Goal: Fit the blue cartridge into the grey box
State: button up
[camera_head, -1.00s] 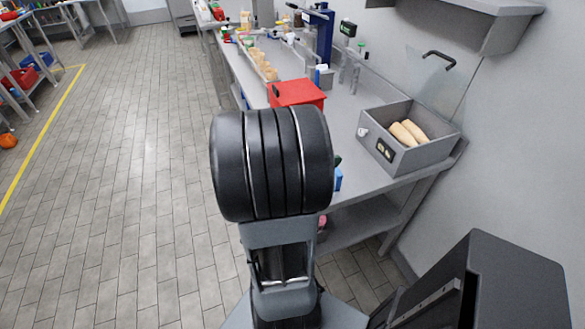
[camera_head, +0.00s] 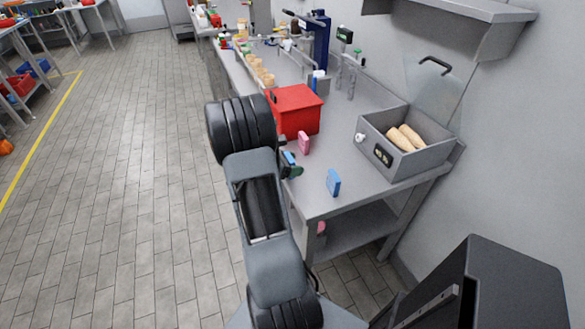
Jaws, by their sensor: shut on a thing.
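The blue cartridge (camera_head: 333,183) stands upright on the table near its front edge, left of the grey box. The grey box (camera_head: 424,161) is open at the top, with its lid raised behind and a dark label on its front. Tan rounded pieces (camera_head: 404,138) lie in it. My gripper (camera_head: 291,166) is at the table's left edge, left of the blue cartridge and apart from it. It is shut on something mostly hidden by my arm. Dark green and light blue bits show there, and I cannot tell which is the held thing.
A pink block (camera_head: 304,143) stands on the table just beyond my gripper. A red box (camera_head: 297,111) is behind it. A blue upright device (camera_head: 316,42) and other items line the back. The table between the pink block and grey box is clear.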

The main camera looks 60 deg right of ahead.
jog(key=shift+f, duration=0.8)
jog(key=shift+f, duration=0.1)
jog(key=shift+f, duration=0.1)
jog(key=o, duration=0.9)
